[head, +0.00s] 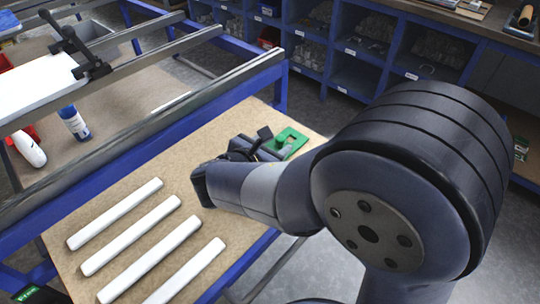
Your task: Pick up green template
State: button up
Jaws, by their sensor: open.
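The green template (291,139) is a flat green piece with a raised part. It lies on the tan board of the table near its far right corner. My gripper (262,143) is low over the board, just left of the template, with its dark fingers toward it. It is open. The gripper and wrist hide part of the template's left side, and I cannot tell whether a finger touches it.
Several white bars (115,213) lie side by side on the tan board (190,150). A blue and grey metal frame (150,131) runs along the left. Blue shelving (357,72) with bins stands at the back.

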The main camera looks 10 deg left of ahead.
jog(key=shift+x, duration=0.85)
jog(key=shift+d, duration=0.1)
jog(key=shift+s, duration=0.1)
jog(key=shift+c, duration=0.2)
grip_shut()
